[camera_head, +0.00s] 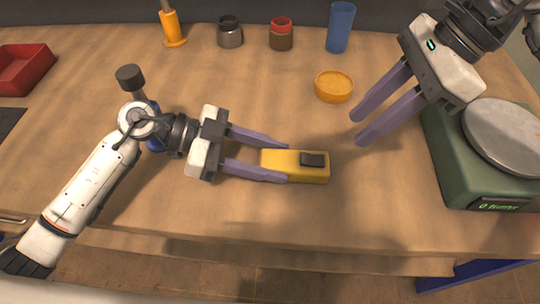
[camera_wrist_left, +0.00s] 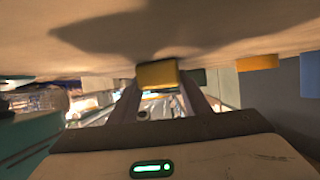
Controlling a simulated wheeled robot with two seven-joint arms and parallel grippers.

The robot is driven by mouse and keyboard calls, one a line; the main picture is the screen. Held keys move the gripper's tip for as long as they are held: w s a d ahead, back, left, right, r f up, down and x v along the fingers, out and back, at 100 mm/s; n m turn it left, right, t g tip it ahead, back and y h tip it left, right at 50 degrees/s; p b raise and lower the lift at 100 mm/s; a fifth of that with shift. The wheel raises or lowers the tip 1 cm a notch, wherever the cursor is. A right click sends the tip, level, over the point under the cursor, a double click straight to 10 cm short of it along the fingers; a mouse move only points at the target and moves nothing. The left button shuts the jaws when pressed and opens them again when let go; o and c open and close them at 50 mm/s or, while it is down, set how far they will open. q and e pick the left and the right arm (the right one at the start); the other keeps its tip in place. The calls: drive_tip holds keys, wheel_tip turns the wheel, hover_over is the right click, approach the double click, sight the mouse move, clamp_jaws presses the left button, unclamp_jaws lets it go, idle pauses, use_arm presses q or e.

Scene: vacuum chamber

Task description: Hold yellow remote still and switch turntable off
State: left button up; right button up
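The yellow remote (camera_head: 295,173), a block with a dark button on top, lies on the table in the middle of the head view. My left gripper (camera_head: 287,162) has its purple fingers along both sides of the remote's left part and appears shut on it. The left wrist view shows the remote (camera_wrist_left: 157,74) between the fingertips. My right gripper (camera_head: 362,129) is open and empty, to the upper right of the remote. The turntable (camera_head: 460,170), a green base with a grey disc, stands at the right. Its small green display is lit; the digits are unclear.
An orange round dish (camera_head: 334,86) lies behind the remote, near my right fingers. A blue cup (camera_head: 340,28), a red-topped jar (camera_head: 281,35), a grey jar (camera_head: 230,32) and an orange-handled tool (camera_head: 172,28) stand at the back. A red tray (camera_head: 25,68) is far left.

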use_arm(q)
drive_tip(key=c, duration=0.4)
drive_tip(key=shift+c, duration=0.5)
use_arm(e)
drive_tip(key=shift+c, duration=1.1)
drive_tip(key=shift+a+r, duration=0.15)
drive_tip(key=shift+a, duration=0.05)
drive_tip(key=c, duration=0.4)
drive_tip(key=a+r+h, duration=0.1)
drive_tip(key=a+r, duration=0.1)
drive_tip(key=a+r+h, duration=0.2)
drive_tip(key=a+r, duration=0.1)
drive_tip(key=shift+s+a+r, duration=0.15)
drive_tip(key=shift+a+r, duration=0.1)
drive_tip(key=shift+r, duration=0.05)
clamp_jaws()
drive_tip(key=shift+a+r+h, duration=0.2)
drive_tip(key=shift+r+h, duration=0.25)
drive_tip(key=shift+h, duration=0.05)
